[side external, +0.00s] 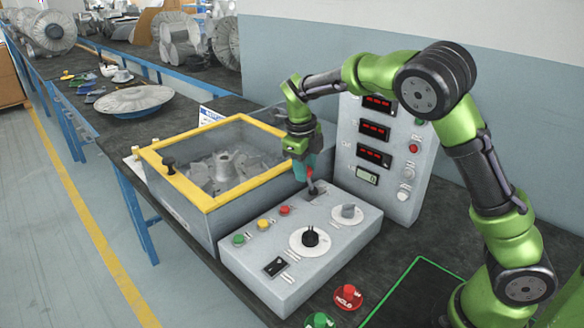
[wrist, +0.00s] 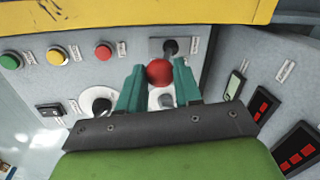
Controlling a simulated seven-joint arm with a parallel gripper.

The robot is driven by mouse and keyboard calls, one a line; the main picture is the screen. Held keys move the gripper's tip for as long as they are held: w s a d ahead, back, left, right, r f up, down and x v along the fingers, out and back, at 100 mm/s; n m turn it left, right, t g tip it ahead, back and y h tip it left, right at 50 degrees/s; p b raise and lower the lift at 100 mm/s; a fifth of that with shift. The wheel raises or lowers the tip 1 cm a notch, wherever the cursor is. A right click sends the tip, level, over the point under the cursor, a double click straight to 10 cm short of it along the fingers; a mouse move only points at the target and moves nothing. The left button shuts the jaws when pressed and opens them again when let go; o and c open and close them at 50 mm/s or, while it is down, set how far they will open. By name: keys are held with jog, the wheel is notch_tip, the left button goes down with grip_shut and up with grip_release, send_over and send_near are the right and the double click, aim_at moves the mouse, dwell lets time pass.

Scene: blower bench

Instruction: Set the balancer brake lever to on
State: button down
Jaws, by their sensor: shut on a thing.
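The lever, taken as the balancer brake lever, has a red ball knob (wrist: 159,72) and a dark shaft rising from a grey plate at the back of the control box. Its red top (side external: 310,173) shows at the fingertips in the side view. My gripper (side external: 303,172) reaches down from above, and its teal fingers are closed on the knob. In the wrist view my gripper (wrist: 158,66) has one finger on each side of the knob. The lever's label is too small to read, and I cannot tell its setting.
The grey control box (side external: 260,275) carries red, yellow and green buttons, two dials and a rocker switch. A yellow-framed glass enclosure (side external: 207,200) stands close on the left. An upright display panel (side external: 408,160) stands behind. Red (side external: 347,297) and green (side external: 320,321) knobs sit in front.

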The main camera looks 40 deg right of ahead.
jog(key=shift+d, duration=0.1)
jog(key=shift+d+r+y, duration=0.15)
jog(key=shift+d+y, duration=0.35)
jog(key=shift+y, duration=0.1)
jog(key=shift+d+r+y, duration=0.15)
jog(key=shift+d+y, duration=0.35)
jog(key=shift+y, duration=0.1)
jog(key=shift+s+d+f+y, duration=0.1)
jog(key=shift+d+f+y, duration=0.2)
jog(key=shift+d, duration=0.75)
jog(key=shift+w+d+f+y, duration=0.1)
jog(key=shift+d+y, duration=0.35)
jog(key=shift+d, duration=0.6)
jog(key=shift+s+d+f+y, duration=0.15)
jog(key=shift+d+y, duration=0.2)
jog(key=shift+d, duration=0.7)
jog(key=c, duration=0.8)
grip_release()
jog(key=shift+a, duration=0.1)
jog(key=shift+a+r, duration=0.15)
